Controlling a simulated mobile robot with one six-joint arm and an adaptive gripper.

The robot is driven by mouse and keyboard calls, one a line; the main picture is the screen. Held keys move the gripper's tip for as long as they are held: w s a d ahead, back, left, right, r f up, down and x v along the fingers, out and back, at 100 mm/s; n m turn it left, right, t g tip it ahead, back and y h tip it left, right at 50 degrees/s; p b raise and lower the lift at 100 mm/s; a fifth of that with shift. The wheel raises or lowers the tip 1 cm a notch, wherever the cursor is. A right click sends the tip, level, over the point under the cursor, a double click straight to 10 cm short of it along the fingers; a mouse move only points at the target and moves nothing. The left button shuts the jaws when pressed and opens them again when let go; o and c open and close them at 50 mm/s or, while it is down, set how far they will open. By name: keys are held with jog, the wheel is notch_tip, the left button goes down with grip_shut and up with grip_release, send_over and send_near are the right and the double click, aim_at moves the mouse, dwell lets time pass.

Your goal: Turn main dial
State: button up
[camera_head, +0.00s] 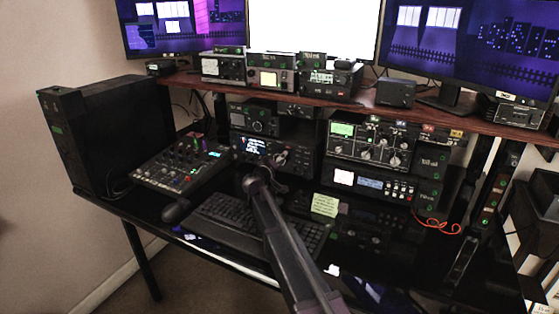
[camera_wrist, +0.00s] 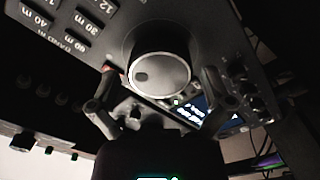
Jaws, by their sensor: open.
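The main dial (camera_wrist: 161,74) is a large round knob with a light grey face and a small dimple at its left. It stands out from a dark radio panel in the wrist view. In the head view the radio (camera_head: 258,147) with a lit display sits on the desk, its dial side partly hidden by my arm. My gripper (camera_wrist: 157,86) is open, one finger to the left of the dial and one to the right. I cannot tell whether either finger touches it. My gripper (camera_head: 272,168) is in front of the radio in the head view.
Labelled band buttons (camera_wrist: 72,22) lie at the upper left of the panel, and small knobs (camera_wrist: 248,88) at the right. A mixer (camera_head: 183,167) stands left of my arm. A keyboard (camera_head: 230,217) lies below it, and a stacked radio (camera_head: 368,144) stands to the right.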

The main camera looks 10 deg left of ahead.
jog(key=shift+c, duration=0.2)
jog(key=c, duration=1)
jog(key=shift+o, duration=0.2)
jog(key=shift+d, duration=0.15)
jog(key=shift+n, duration=0.4)
